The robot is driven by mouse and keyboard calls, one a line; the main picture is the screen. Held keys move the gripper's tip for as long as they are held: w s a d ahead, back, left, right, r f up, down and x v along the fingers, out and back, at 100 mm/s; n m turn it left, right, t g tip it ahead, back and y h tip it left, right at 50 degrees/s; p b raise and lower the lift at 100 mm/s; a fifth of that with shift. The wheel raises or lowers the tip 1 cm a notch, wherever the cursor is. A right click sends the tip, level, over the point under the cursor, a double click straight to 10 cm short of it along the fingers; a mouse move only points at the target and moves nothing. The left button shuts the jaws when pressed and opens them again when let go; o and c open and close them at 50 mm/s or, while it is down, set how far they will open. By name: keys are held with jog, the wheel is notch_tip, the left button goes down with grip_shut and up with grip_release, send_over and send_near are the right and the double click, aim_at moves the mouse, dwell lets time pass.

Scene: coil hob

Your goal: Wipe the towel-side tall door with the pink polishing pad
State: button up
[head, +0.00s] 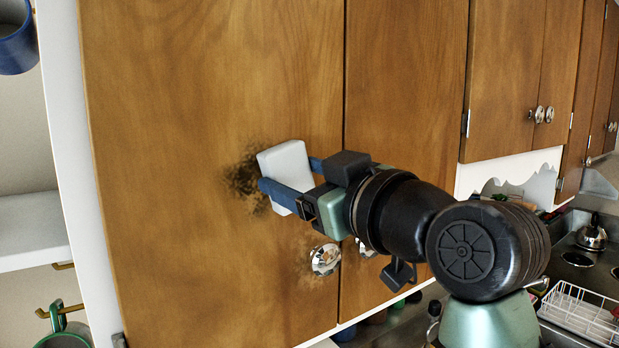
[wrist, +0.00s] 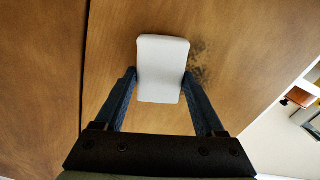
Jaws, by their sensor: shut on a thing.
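My gripper (head: 284,180) is shut on a pale block-like pad (head: 283,163), which looks white-grey rather than pink. The pad also shows between the blue fingers in the wrist view (wrist: 162,60). It is held up at the left tall wooden door (head: 190,120); I cannot tell whether it touches the wood. A dark sooty smudge (head: 243,180) shows on this door just left of the pad and is partly hidden by it. The smudge shows right of the pad in the wrist view (wrist: 199,65). No towel is clearly visible.
A round metal knob (head: 325,259) stands out below the pad, with faint brownish marks around it. A second tall door (head: 405,80) adjoins on the right. Open shelves (head: 30,230) and a blue mug (head: 14,40) are at left. A white dish rack (head: 582,312) stands lower right.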

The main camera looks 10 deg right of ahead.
aim_at(214, 180)
jog(key=shift+s+a+b, duration=0.1)
jog(key=shift+s+a, duration=0.45)
jog(key=shift+a, duration=0.8)
jog(key=shift+s+a+b, duration=0.15)
jog(key=shift+s+a, duration=0.4)
jog(key=shift+a, duration=0.85)
jog(key=shift+s+a+b, duration=0.1)
jog(key=shift+s+a, duration=0.45)
jog(key=shift+a, duration=0.8)
jog(key=shift+r+p, duration=0.75)
jog(key=shift+r, duration=0.1)
jog(key=shift+w+d+p, duration=0.1)
jog(key=shift+w+d, duration=0.55)
jog(key=shift+d, duration=1)
jog(key=shift+w+d+p, duration=0.1)
jog(key=shift+w+d, duration=0.6)
jog(key=shift+d, duration=1)
jog(key=shift+w+d+p, duration=0.1)
jog(key=shift+w+d, duration=0.55)
jog(key=shift+d, duration=1)
jog(key=shift+b+v, duration=0.65)
jog(key=shift+v, duration=2.3)
jog(key=shift+s+f, duration=0.1)
jog(key=shift+s, duration=0.05)
jog(key=shift+b+v, duration=0.3)
jog(key=shift+v, duration=1.1)
